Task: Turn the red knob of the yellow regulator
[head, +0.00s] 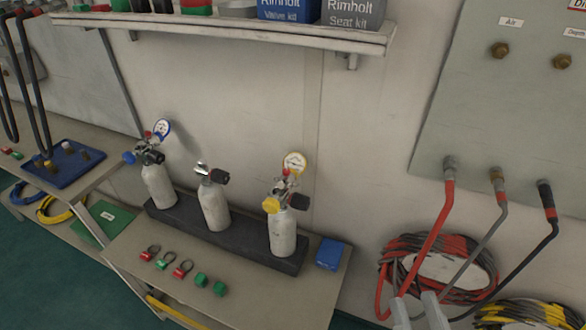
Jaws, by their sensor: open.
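The yellow regulator (271,205) is mounted on top of the right-hand white bottle (283,235), with a yellow-rimmed gauge (294,163) above it. Its small red knob (285,173) shows just below the gauge; black parts sit to its right. My gripper (418,311) shows only as two pale grey fingers at the bottom edge, right of the bench. The fingers are apart with nothing seen between them, well to the lower right of the regulator. The rest of my gripper is out of frame.
A blue regulator (128,157) sits on the left bottle (159,188); the middle bottle (214,207) has a bare valve. A black rack (185,221) holds the bottles. A blue box (330,254) lies to their right. Hoses (436,228) hang by my gripper; a shelf (230,28) overhangs.

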